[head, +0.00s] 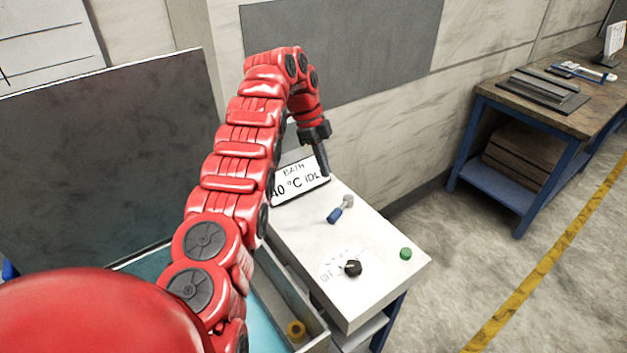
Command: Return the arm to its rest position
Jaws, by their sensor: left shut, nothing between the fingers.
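My left arm (232,165) is red and segmented. It rises from the lower left, arches over at the top and bends down at the wrist. My left gripper (324,172) is dark, points down and is shut and empty. It hangs in front of the right end of a display sign (300,182) reading "BATH 40 °C IDL", with part of the text hidden. I cannot tell whether the fingertips touch anything. My right gripper is not in view.
A white bench panel (385,262) carries a blue-handled lever (335,215), a black knob (352,268) and a green button (406,253). A tray (300,318) with a yellow ring (296,330) is below left. A wooden workbench (545,105) stands right; open floor lies between.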

